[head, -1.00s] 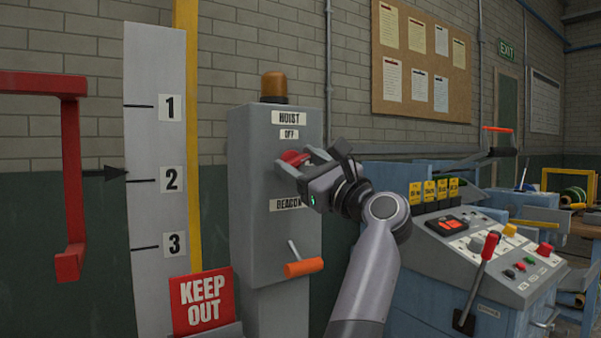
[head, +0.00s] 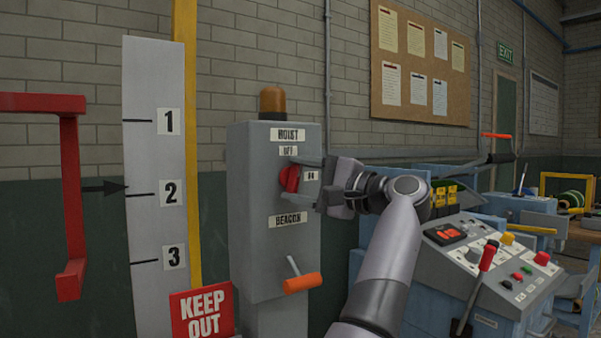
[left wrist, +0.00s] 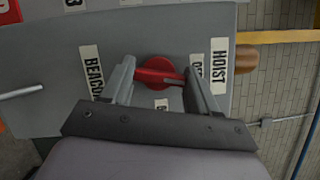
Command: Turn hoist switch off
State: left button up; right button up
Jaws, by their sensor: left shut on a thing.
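The red hoist switch knob (head: 291,179) is on the front of a grey box (head: 245,200), under the HOIST (head: 290,135) and OFF (head: 289,151) labels. An ON label (head: 312,175) is to its right. My left gripper (head: 306,180) comes from the right and is shut on the knob, fingers above and below it. In the left wrist view the knob (left wrist: 158,72) lies between the two fingers (left wrist: 160,85), its handle lengthwise from finger to finger and its narrow end towards the OFF label. My right gripper is not in view.
An orange-handled lever (head: 303,283) sticks out below the BEACON label (head: 288,220). An amber beacon (head: 272,101) tops the box. A red KEEP OUT sign (head: 203,313) and a scale board (head: 155,230) stand left. A control console (head: 480,270) is close on the right.

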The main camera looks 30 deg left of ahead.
pick_arm(q)
jog(key=shift+r+n+h+p, duration=0.1)
jog(key=shift+n+h+p, duration=0.2)
jog(key=shift+n, duration=0.4)
jog(key=shift+n+h+p, duration=0.3)
jog(key=shift+n, duration=0.5)
jog(key=o, duration=1.1)
jog(key=shift+c, duration=0.2)
jog(key=shift+d, duration=0.1)
